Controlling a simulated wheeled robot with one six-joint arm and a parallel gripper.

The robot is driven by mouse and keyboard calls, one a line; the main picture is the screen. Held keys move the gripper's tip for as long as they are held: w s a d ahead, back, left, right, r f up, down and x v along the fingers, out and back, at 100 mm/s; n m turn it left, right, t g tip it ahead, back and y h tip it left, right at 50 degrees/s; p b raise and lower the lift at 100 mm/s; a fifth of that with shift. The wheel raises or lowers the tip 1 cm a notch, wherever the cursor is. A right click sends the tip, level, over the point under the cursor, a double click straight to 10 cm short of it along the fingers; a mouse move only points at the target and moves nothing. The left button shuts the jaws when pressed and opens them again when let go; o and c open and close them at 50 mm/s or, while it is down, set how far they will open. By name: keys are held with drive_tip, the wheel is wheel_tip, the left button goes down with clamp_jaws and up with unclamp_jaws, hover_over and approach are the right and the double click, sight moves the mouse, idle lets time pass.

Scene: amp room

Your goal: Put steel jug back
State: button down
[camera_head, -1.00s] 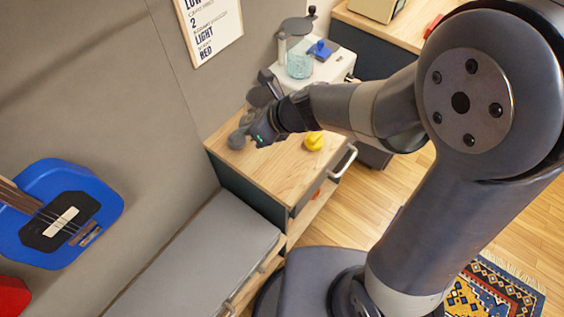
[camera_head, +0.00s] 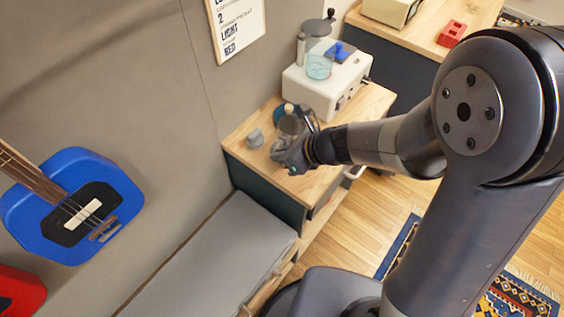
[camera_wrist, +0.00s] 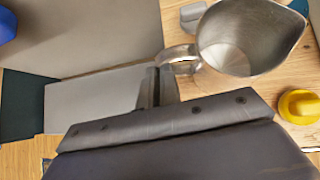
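The steel jug (camera_wrist: 240,38) shows in the wrist view from above, its open mouth toward the camera and its loop handle (camera_wrist: 182,57) on the left. My gripper (camera_wrist: 160,70) has its dark fingers close together at the outer end of the handle, and they look shut on it. In the head view the jug (camera_head: 290,124) is small, just beyond my gripper (camera_head: 285,150), over the wooden top of the low cabinet (camera_head: 247,128). I cannot tell whether its base touches the wood.
A small grey object (camera_head: 254,138) stands left of the jug. A yellow round object (camera_wrist: 299,106) sits to the right in the wrist view. A white machine (camera_head: 325,90) with a glass jar (camera_head: 319,66) stands behind. A grey bench (camera_head: 215,262) and blue guitar (camera_head: 75,205) are at left.

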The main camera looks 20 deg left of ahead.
drive_tip(key=shift+f+b, duration=0.4)
drive_tip(key=shift+f, duration=1.25)
drive_tip(key=shift+f, duration=0.1)
drive_tip(key=shift+f+b, duration=0.15)
drive_tip(key=shift+b, duration=0.15)
drive_tip(key=c, duration=1.6)
unclamp_jaws()
drive_tip(key=shift+d+r+p, duration=0.2)
drive_tip(key=shift+r+p, duration=0.2)
drive_tip(key=shift+r, duration=0.1)
drive_tip(key=p+v, duration=0.1)
drive_tip(key=v, duration=1)
drive_tip(key=shift+d+r+p, duration=0.15)
drive_tip(key=shift+r+p, duration=0.05)
drive_tip(key=shift+p, duration=0.2)
